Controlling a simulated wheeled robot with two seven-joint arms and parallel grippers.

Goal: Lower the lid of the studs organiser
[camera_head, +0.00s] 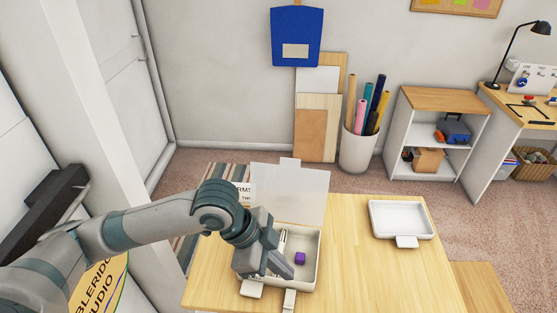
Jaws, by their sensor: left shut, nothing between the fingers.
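The studs organiser (305,273) is a pale box on the wooden table, with its translucent lid (300,191) standing up open at the back edge. My left gripper (278,268) is shut and empty, over the left part of the box and in front of the raised lid. I cannot tell whether it touches the box. My right gripper is not in view.
A white shallow tray (402,219) with a front tab sits on the table's right side. The table (375,275) is clear between tray and organiser and in front of the tray. A bin of rolls (358,150) and a shelf (434,135) stand behind the table.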

